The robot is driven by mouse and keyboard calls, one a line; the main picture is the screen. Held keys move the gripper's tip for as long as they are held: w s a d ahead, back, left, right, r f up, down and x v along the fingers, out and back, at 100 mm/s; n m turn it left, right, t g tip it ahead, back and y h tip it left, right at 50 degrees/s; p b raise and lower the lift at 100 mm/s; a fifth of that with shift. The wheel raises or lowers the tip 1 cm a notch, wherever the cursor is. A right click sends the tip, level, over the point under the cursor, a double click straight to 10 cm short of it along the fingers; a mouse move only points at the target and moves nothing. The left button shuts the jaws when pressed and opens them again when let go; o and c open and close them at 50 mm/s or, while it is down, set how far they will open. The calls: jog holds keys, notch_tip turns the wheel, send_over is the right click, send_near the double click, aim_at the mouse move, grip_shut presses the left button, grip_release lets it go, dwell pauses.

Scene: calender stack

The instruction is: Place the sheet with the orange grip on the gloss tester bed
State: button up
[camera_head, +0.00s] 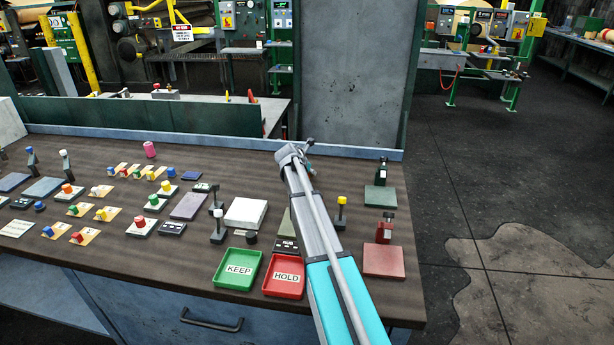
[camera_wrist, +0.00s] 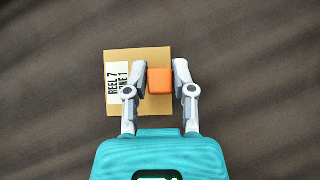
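In the wrist view the tan sheet (camera_wrist: 113,57) has a white label reading "REEL 7" with a second line partly covered. Its orange grip (camera_wrist: 160,81) is a block between the two fingers of my gripper (camera_wrist: 160,72). The fingers appear to press on both sides of the grip. In the head view my gripper (camera_head: 298,150) is at the far edge of the bench, mostly hidden by the arm; the sheet cannot be seen there. A grey-green bed with a black label plate (camera_head: 285,244) is partly behind my arm. I cannot tell which station is the gloss tester.
A green KEEP tray (camera_head: 237,269) and a red HOLD tray (camera_head: 284,275) sit at the front. A green bed (camera_head: 380,197) and a red bed (camera_head: 384,262) stand right of my arm. Several gripped sheets (camera_head: 85,235) lie left. A grey panel (camera_head: 350,80) rises behind the bench.

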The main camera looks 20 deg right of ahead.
grip_shut()
jog(key=shift+r, duration=0.1)
jog(key=shift+r+p, duration=0.9)
jog(key=shift+p, duration=0.1)
jog(key=s+a+r+p, duration=0.4)
jog(key=s+r+p, duration=0.7)
jog(key=s, duration=0.2)
jog(key=shift+s, duration=0.25)
